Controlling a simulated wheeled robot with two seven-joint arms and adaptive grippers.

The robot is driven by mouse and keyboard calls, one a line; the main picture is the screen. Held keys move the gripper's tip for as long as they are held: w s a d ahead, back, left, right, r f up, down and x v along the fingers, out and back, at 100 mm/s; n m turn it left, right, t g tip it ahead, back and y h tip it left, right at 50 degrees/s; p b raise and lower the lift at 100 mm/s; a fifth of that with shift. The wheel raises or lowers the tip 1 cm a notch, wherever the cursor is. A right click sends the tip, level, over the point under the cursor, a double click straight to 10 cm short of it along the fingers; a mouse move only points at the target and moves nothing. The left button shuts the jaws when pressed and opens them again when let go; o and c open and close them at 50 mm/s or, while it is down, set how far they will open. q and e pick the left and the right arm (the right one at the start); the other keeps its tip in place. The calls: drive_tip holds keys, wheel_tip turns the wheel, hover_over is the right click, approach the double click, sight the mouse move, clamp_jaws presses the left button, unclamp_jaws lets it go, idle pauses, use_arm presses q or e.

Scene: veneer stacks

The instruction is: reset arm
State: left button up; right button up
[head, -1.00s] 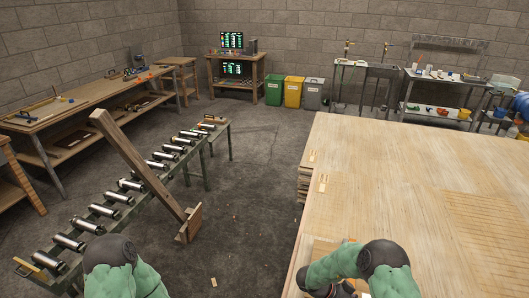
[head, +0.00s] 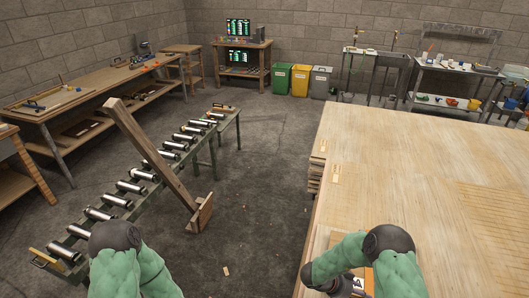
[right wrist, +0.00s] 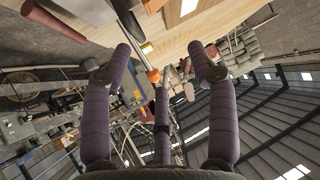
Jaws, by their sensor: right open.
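My right arm (head: 385,255) is bent over the near left part of the veneer table, and its gripper is mostly cut off at the bottom of the head view. In the right wrist view the purple-grey fingers of my right gripper (right wrist: 165,62) are spread apart with nothing held between them. The view past them is tilted and shows the pale tabletop (right wrist: 205,22) and roof beams. My left arm (head: 125,265) shows at the bottom left of the head view. Its gripper is out of the picture.
The large wooden table (head: 430,150) fills the right side. A roller conveyor (head: 150,180) with a leaning wooden beam (head: 155,150) stands left. A workbench (head: 85,95) is at the far left; green, yellow and grey bins (head: 301,80) stand behind. Floor between conveyor and table is mostly clear.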

drive_tip(key=a+f+n+t+y, duration=0.5)
drive_tip(key=a+f+n+y, duration=0.2)
drive_tip(key=a+n, duration=0.15)
drive_tip(key=s+a+n+y, duration=0.1)
drive_tip(key=s+a, duration=0.1)
drive_tip(key=a, duration=0.1)
drive_tip(key=s+a+f+n+g+y, duration=0.1)
drive_tip(key=s+a, duration=0.2)
drive_tip(key=s+a+n+y, duration=0.2)
drive_tip(key=s+a, duration=0.1)
drive_tip(key=shift+f+g, duration=0.15)
drive_tip(key=shift+g, duration=0.25)
drive_tip(key=s+a+f+n+g+y+b, duration=0.2)
drive_tip(key=s+a+n+y+b, duration=0.1)
drive_tip(key=s, duration=0.7)
drive_tip(key=shift+s+a+f+n+g+b, duration=0.2)
drive_tip(key=shift+a+n+g+b, duration=0.25)
drive_tip(key=shift+a, duration=0.75)
